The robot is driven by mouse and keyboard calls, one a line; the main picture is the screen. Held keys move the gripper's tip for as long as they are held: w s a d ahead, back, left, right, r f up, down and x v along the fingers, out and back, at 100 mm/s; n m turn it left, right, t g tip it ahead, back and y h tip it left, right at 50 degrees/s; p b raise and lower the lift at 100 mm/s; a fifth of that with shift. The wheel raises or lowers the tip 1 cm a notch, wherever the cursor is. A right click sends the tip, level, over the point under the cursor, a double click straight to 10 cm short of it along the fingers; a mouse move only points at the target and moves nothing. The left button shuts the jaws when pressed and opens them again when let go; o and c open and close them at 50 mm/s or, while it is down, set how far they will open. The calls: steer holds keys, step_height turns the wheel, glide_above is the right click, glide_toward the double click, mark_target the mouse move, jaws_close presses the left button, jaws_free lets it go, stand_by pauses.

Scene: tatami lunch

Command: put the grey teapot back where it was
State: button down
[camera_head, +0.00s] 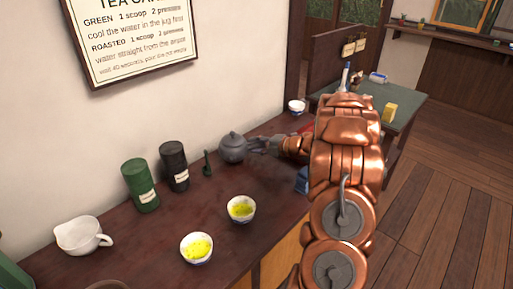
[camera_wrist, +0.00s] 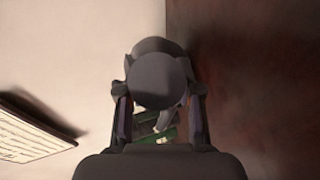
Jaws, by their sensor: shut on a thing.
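The grey teapot (camera_head: 233,147) is at the back of the dark wooden counter (camera_head: 130,240), close to the wall. It looks upright; I cannot tell whether its base touches the counter. My gripper (camera_head: 256,146) reaches it from the right and is shut on it. In the wrist view the teapot (camera_wrist: 160,80) fills the space between the two fingers of my gripper (camera_wrist: 160,112). The fingertips and part of the teapot's far side are hidden.
A black canister (camera_head: 174,166), a green canister (camera_head: 141,186) and a small dark green object (camera_head: 207,163) stand left of the teapot. Two bowls of yellow-green tea (camera_head: 241,209) (camera_head: 197,248) and a white jug (camera_head: 82,236) are nearer. A small white bowl (camera_head: 297,106) stands behind.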

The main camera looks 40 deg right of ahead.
steer(key=shift+f, duration=0.45)
steer(key=c, duration=0.7)
jaws_free()
steer(key=shift+f, duration=0.1)
steer(key=shift+c, duration=0.2)
